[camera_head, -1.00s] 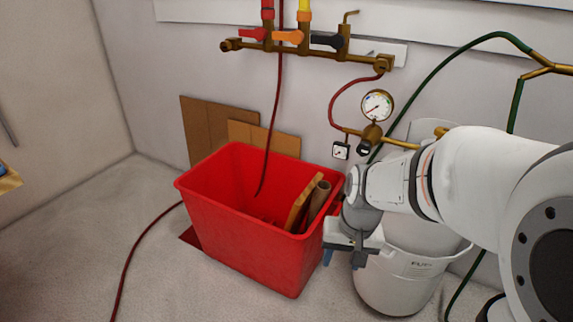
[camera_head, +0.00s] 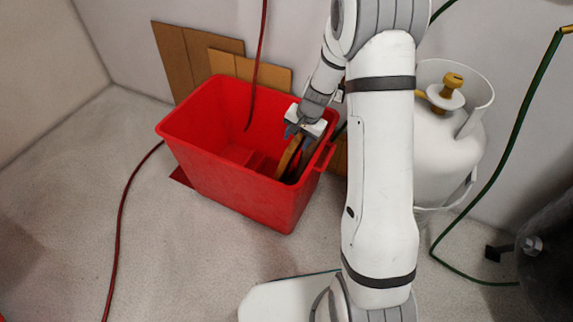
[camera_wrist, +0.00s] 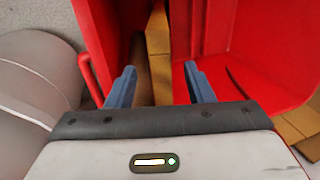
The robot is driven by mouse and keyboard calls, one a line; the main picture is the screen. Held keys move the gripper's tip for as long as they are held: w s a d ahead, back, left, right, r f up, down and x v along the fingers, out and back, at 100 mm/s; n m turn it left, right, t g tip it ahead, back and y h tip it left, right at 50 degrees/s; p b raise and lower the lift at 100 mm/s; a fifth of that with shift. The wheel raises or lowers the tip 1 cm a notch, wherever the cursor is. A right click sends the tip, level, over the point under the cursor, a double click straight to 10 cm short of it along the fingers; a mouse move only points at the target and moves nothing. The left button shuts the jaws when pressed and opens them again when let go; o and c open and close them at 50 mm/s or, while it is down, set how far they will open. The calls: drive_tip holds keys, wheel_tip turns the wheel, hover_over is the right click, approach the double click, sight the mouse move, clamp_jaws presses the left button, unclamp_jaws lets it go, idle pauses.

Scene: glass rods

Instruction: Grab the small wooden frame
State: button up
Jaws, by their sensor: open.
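A wooden piece (camera_head: 287,158), which looks like the small wooden frame, stands tilted inside the red bin (camera_head: 225,192), near its right wall. In the wrist view the light wood (camera_wrist: 158,55) runs edge-on between my two blue fingers. My gripper (camera_head: 298,131) is over the right side of the bin, open and empty. It also shows in the wrist view (camera_wrist: 160,88), with a finger on each side of the wood and gaps between. I cannot tell how deep the fingertips are relative to the wood. The lower part of the wood is hidden.
A darker brown piece (camera_wrist: 141,72) is close beside the wood. A red hose (camera_head: 257,75) hangs into the bin. Cardboard sheets (camera_head: 185,55) lean on the wall behind. A white gas cylinder (camera_head: 450,150) stands to the right. The floor left of the bin is mostly clear.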

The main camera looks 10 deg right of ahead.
sight(295, 142)
drive_tip(key=b+x, duration=0.2)
drive_tip(key=x, duration=0.3)
drive_tip(key=shift+w+d+b, duration=0.1)
drive_tip(key=shift+w+b, duration=0.1)
drive_tip(key=shift+b, duration=0.15)
drive_tip(key=shift+c, duration=0.5)
clamp_jaws()
